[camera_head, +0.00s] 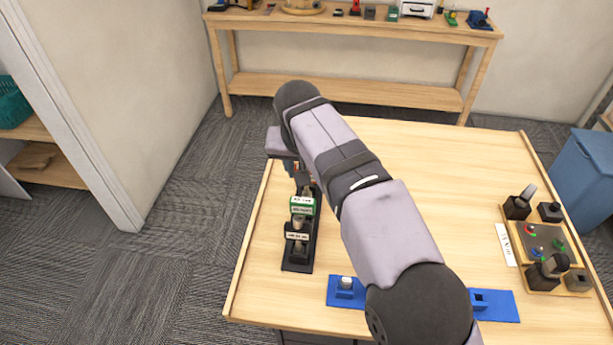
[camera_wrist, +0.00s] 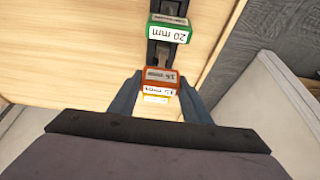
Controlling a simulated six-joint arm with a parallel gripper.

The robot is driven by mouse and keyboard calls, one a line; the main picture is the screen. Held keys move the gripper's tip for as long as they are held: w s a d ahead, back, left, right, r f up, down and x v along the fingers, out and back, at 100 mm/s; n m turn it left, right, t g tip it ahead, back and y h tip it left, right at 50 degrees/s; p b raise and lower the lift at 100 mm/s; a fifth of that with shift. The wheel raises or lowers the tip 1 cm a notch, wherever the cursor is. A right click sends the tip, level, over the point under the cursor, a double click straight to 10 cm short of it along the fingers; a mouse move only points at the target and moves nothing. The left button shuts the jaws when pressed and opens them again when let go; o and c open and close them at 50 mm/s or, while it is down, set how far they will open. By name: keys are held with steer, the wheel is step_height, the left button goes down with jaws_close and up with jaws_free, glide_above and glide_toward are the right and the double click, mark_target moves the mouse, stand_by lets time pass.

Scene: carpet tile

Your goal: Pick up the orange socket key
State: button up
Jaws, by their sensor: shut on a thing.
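The orange socket key (camera_wrist: 160,76) shows in the wrist view as an orange-red block with a pale label, standing in line with the dark rack. My gripper (camera_wrist: 160,80) has its two fingers on either side of it, and is shut on it. I cannot tell whether the key is lifted clear of the rack. A yellow-edged label (camera_wrist: 156,98) shows just below it, between the fingers.
A green 20 mm key (camera_wrist: 169,29) stands close by in the black rack (camera_head: 297,265), also seen in the head view (camera_head: 302,205). Blue fixtures (camera_head: 346,292) lie at the table's front, and a wooden tray (camera_head: 540,245) at right. The table's middle is clear.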

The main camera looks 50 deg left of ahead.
step_height(320, 180, up, 7)
steer(key=shift+f+p, duration=0.1)
steer(key=shift+p, duration=0.9)
steer(key=shift+w+d, duration=0.1)
steer(key=shift+w, duration=0.2)
steer(key=w+d+r+m+t+h+p, duration=0.1)
steer(key=w+d+r+m+p, duration=0.2)
steer(key=w+d, duration=1)
steer(key=w+d+r+m+h+p, duration=0.15)
steer(key=w+d+r+m, duration=0.25)
steer(key=w+d, duration=0.9)
steer(key=w+d+f+m+h+p, duration=0.15)
steer(key=w+d, duration=0.35)
steer(key=d, duration=0.5)
steer(key=w+d+m+p, duration=0.3)
steer(key=w+d, duration=0.1)
steer(key=d, duration=0.7)
steer(key=s+d+f+n+p, duration=0.1)
steer(key=d+f+n, duration=0.1)
steer(key=d+f, duration=0.1)
steer(key=s+a+f+n+g+y, duration=0.1)
steer(key=a+f+n+g+y, duration=0.2)
steer(key=n, duration=1.2)
steer(key=a+f+y, duration=0.1)
steer(key=a+y, duration=0.1)
steer(key=a, duration=0.1)
steer(key=shift+s, duration=0.2)
